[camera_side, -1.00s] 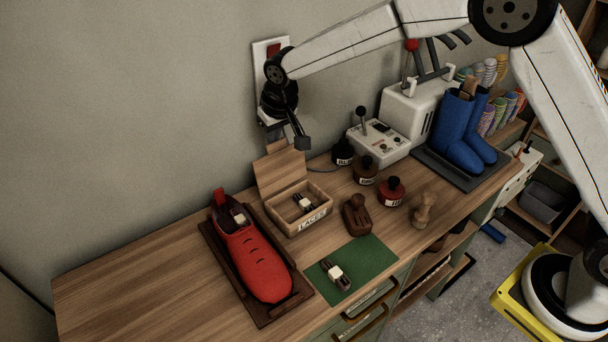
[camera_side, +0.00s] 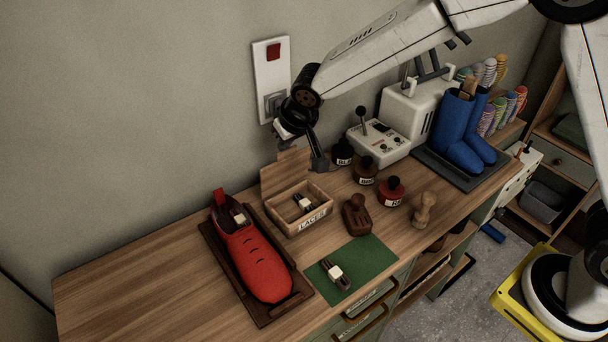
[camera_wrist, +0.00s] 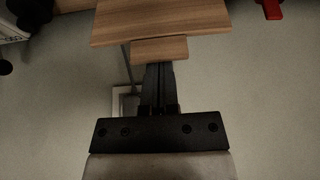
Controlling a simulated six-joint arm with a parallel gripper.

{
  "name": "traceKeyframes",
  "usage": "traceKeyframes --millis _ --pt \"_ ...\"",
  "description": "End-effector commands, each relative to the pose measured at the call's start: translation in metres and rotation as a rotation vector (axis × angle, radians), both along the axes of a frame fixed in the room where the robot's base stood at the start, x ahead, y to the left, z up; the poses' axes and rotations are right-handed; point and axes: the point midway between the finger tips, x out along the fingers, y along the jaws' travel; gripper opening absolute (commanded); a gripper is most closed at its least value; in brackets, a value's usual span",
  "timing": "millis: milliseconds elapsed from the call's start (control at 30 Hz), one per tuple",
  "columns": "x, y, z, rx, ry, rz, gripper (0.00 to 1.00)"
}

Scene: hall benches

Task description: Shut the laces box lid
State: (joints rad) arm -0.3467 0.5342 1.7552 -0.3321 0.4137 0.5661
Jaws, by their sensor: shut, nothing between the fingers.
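The laces box (camera_side: 312,224) is a small wooden box with a LACES label, standing on the bench. A dark lace bundle with a pale band (camera_side: 304,203) lies inside it. Its wooden lid (camera_side: 284,174) stands raised at the back, open. My gripper (camera_side: 319,163) is shut and empty, fingers pointing down, just right of the lid's top in the side view. In the wrist view, my fingers (camera_wrist: 158,80) reach up to the edge of the lid's small tab (camera_wrist: 159,49), with the lid (camera_wrist: 160,20) beyond. I cannot tell whether they touch.
A red shoe (camera_side: 255,262) on a brown tray stands left of the box. A green mat (camera_side: 365,260) with another lace bundle lies in front. A brown brush (camera_side: 357,215), several jars (camera_side: 391,192) and a white machine (camera_side: 380,142) stand to the right. The wall is close behind.

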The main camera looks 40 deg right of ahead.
Motion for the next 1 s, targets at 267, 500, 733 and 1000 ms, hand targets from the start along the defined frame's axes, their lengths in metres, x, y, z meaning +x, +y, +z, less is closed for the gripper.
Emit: traceKeyframes --millis 267,500,733,1000 --pt "-0.024 -0.001 -0.003 -0.001 0.002 0.003 0.00" --pt "-0.053 -0.003 -0.013 -0.002 0.004 0.003 0.00" --pt "-0.075 -0.004 -0.027 -0.001 0.003 0.002 0.00" --pt "-0.091 -0.005 -0.041 -0.002 0.004 0.003 0.00"
